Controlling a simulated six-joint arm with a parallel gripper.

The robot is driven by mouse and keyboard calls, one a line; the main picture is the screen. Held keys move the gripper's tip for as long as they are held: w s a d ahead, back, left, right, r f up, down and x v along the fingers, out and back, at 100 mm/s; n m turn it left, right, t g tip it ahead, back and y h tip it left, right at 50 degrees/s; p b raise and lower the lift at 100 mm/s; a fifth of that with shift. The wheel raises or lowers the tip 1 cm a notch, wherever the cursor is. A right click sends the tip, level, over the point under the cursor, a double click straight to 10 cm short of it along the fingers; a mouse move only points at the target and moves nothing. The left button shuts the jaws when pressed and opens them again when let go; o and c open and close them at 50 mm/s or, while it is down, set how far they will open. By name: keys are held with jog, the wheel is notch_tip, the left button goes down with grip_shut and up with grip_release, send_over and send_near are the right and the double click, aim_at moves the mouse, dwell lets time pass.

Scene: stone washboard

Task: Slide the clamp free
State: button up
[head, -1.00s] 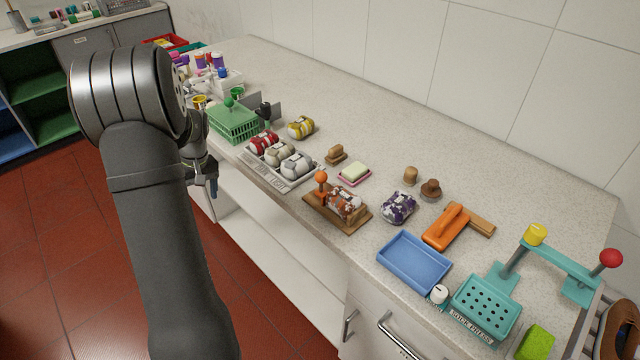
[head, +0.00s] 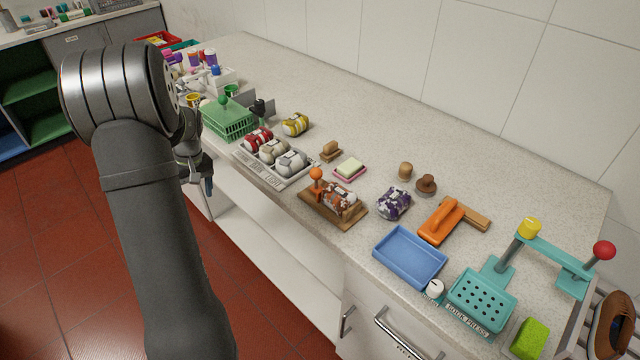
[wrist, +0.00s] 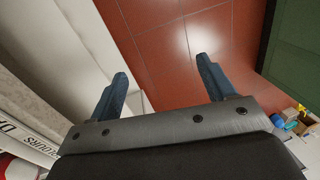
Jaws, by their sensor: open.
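A wooden board (head: 318,214) near the counter's front edge carries an orange-knobbed post (head: 316,174) and a rust-and-white patterned bundle (head: 340,198). This post looks like the clamp, but I cannot tell how it grips the bundle. An orange handled tool (head: 440,220) lies farther right, beside a wooden piece. My gripper (head: 208,184) hangs off the counter's front side, left of the board and apart from it. In the wrist view my gripper (wrist: 162,68) is open and empty, its two blue fingers spread over the red floor.
A grey tray (head: 250,168) holds several rolled bundles. A green basket (head: 228,122) stands left of it. A blue tray (head: 410,257) and a teal press (head: 482,300) stand at the right. The back of the counter (head: 370,110) is clear.

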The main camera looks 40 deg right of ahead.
jog(key=shift+d, duration=0.1)
jog(key=c, duration=0.4)
jog(key=s+d+r, duration=0.1)
jog(key=d, duration=0.1)
jog(key=s+d+r+m, duration=0.1)
jog(key=d+r, duration=0.1)
jog(key=d, duration=0.1)
jog(key=s+d+r+m, duration=0.1)
jog(key=d+r, duration=0.1)
jog(key=shift+d+r, duration=0.1)
jog(key=shift+d, duration=0.2)
jog(key=c, duration=0.4)
jog(key=m+t+h, duration=0.1)
jog(key=m+t, duration=0.1)
jog(key=m, duration=0.7)
send_near(317, 169)
jog(key=x, duration=1)
jog(key=shift+s, duration=0.1)
